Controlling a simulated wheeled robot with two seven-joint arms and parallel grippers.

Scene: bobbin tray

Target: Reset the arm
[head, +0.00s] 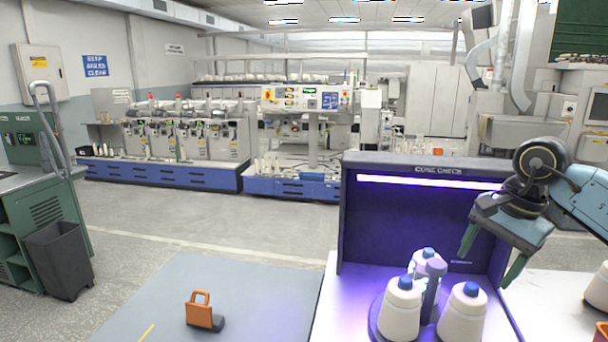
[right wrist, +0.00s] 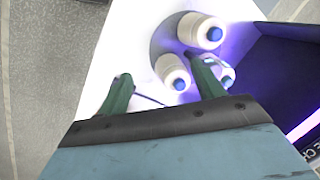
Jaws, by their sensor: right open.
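My right gripper (head: 489,262) is at the right of the head view, open and empty, in front of the right side of the cone check booth. Its two green fingers point down and are spread apart. In the right wrist view the open fingers (right wrist: 163,88) reach over the white table, with the cones beyond them. Several white cones with blue tips stand on a round dark plate in the booth: a left one (head: 400,308), a right one (head: 463,315) and one behind (head: 425,262). My left gripper is not in view.
The dark booth (head: 355,215) with a purple light stands on a white table (head: 335,300). A grey post (head: 431,290) rises among the cones. An orange object (head: 200,312) sits on the floor mat (head: 255,290). A dark bin (head: 60,260) stands at the left.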

